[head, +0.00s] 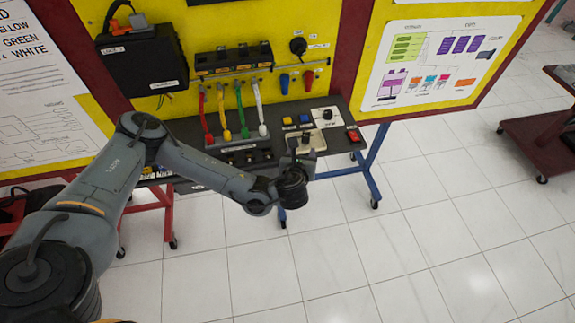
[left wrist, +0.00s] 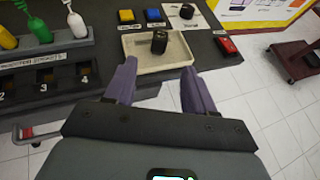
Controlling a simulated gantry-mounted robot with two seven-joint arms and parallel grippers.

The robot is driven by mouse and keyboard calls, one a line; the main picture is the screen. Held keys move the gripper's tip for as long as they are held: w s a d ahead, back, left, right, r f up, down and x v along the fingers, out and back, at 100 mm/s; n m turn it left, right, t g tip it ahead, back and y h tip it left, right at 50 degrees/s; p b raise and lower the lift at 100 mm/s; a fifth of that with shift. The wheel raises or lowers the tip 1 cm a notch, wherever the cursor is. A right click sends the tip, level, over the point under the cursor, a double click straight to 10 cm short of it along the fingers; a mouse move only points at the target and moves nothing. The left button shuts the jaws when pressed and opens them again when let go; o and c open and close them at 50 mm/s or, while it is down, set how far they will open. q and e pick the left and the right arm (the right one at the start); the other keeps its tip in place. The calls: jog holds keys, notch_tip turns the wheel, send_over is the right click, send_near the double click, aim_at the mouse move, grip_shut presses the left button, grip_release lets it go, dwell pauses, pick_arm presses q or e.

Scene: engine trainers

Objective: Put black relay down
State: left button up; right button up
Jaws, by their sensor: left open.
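The black relay (left wrist: 159,43) is a small dark block in the left wrist view. It sits in a shallow cream tray (left wrist: 140,64) on the dark bench, near the tray's upper middle. The tray also shows in the head view (head: 317,146), partly hidden by my left gripper. My left gripper (left wrist: 160,80) is open and empty. Its two purple-grey fingers stand apart at the tray's near edge, with the relay beyond them and not touched. In the head view my left gripper (head: 296,164) is over the bench's front edge. My right gripper is in neither view.
Left of the tray are numbered relay sockets (left wrist: 46,83) and upright red, yellow, green and white connectors (head: 262,130). Yellow and blue buttons (left wrist: 153,15), a black knob on a white plate (left wrist: 187,12) and a red switch (left wrist: 227,45) surround the tray. Open tiled floor lies in front.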

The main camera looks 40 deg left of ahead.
pick_arm(q)
jog(key=s+d+f+n+g+h, duration=0.2)
jog(key=s+d+n+h, duration=0.35)
jog(key=d, duration=0.65)
jog(key=s+d+f+n+g+h, duration=0.25)
jog(key=s+d+n, duration=0.35)
jog(key=s+d, duration=0.5)
jog(key=s+a+f+n+g, duration=0.2)
jog(key=s+a+n, duration=0.8)
jog(key=n, duration=0.5)
jog(key=shift+s+a+f+n+y, duration=0.35)
jog(key=shift+a+f, duration=0.3)
jog(key=shift+f, duration=0.15)
jog(key=shift+g, duration=0.25)
notch_tip(320, 180, up, 28)
jog(key=p, duration=2.8)
